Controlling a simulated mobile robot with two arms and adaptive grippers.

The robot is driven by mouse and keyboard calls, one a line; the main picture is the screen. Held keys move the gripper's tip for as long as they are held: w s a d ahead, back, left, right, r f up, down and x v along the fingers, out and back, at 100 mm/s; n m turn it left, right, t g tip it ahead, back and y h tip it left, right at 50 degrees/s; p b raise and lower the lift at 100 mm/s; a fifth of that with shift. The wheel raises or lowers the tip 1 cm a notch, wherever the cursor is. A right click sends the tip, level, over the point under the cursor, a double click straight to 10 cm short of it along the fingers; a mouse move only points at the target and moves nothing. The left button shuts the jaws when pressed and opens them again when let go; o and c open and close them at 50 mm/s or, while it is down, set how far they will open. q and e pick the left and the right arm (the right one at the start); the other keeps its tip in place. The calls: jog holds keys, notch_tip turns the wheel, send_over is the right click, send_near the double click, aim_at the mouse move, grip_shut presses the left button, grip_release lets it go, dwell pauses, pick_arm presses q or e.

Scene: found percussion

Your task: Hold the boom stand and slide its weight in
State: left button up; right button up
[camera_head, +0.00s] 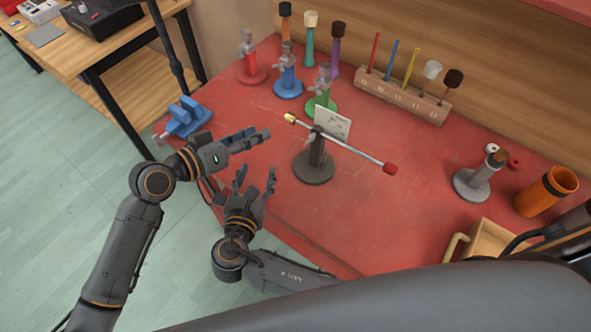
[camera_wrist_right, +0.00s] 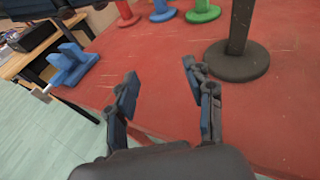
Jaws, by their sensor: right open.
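The boom stand (camera_head: 314,166) stands upright on the red tabletop, with a dark round base and a short post. A thin silver boom crosses its top, slanting down to the right. In the right wrist view only the stand's base and lower post (camera_wrist_right: 237,60) show. My left gripper (camera_head: 266,136) is left of the stand, apart from it; its jaw gap is unclear. My right gripper (camera_head: 255,174) is open and empty, left of the base.
A white card (camera_head: 332,122) stands behind the boom. Red, blue and green clamp stands (camera_head: 288,82) and a wooden rack (camera_head: 405,98) are behind. A blue vise (camera_head: 186,118) is at the left edge. A grey stand (camera_head: 477,182) and orange cup (camera_head: 545,192) are right. Front-centre table is clear.

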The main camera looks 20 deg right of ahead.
aim_at(322, 149)
jog(key=d+m+g+h, duration=0.1)
jog(key=d+m, duration=0.1)
jog(key=d, duration=0.1)
jog(key=s+d+m+g+h, duration=0.1)
jog(key=d+g+h, duration=0.1)
jog(key=d, duration=0.1)
jog(key=d+m+g+h, duration=0.1)
jog(key=d+m+g, duration=0.1)
jog(key=d, duration=0.1)
jog(key=shift+s+r+m, duration=0.25)
jog(key=shift+s+m, duration=0.05)
jog(key=x, duration=1.3)
jog(key=shift+d+f, duration=0.1)
jog(key=shift+d, duration=0.25)
jog(key=shift+c, duration=0.4)
grip_shut()
